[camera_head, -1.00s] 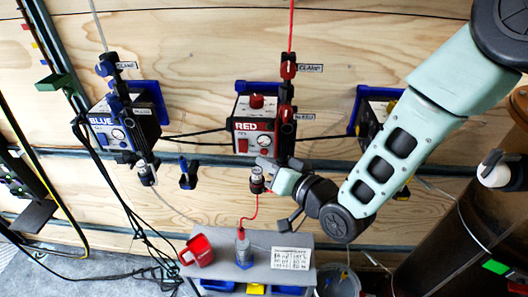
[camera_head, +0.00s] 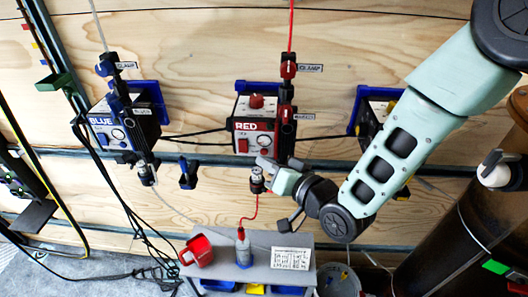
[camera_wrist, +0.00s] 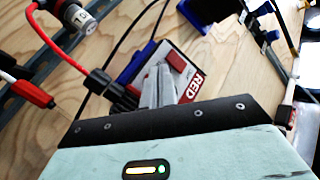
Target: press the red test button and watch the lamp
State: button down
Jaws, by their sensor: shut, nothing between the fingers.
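The RED box (camera_head: 243,142) is mounted on the plywood wall, with a red knob (camera_head: 257,101) on top and a small round pale fitting (camera_head: 262,140) on its front. I cannot tell whether that fitting is the lamp or a gauge, or whether it is lit. I cannot single out the test button. My gripper (camera_head: 262,163) is shut and empty, just below the front of the RED box. Contact cannot be made out.
A red mug (camera_head: 201,250) and a printed card (camera_head: 291,258) are there too. The BLUE box (camera_head: 103,125) is at left.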

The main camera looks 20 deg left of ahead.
jog(key=shift+w, duration=0.1)
jog(key=shift+w+a, duration=0.1)
jog(key=shift+w, duration=0.25)
jog(key=shift+w+a+b, duration=0.1)
jog(key=shift+w+b, duration=0.25)
jog(key=shift+b, duration=0.1)
dwell(0.8)
jog(key=shift+s, duration=0.1)
jog(key=shift+s+d, duration=0.2)
jog(key=shift+s, duration=0.45)
jog(key=shift+s+b, duration=0.15)
jog(key=shift+b, duration=0.15)
jog(key=s, duration=0.2)
jog(key=s+d+b, duration=0.1)
jog(key=s, duration=0.1)
jog(key=shift+s+d, duration=0.1)
jog(key=shift+s, duration=0.25)
jog(key=shift+w+r, duration=0.1)
dwell(0.3)
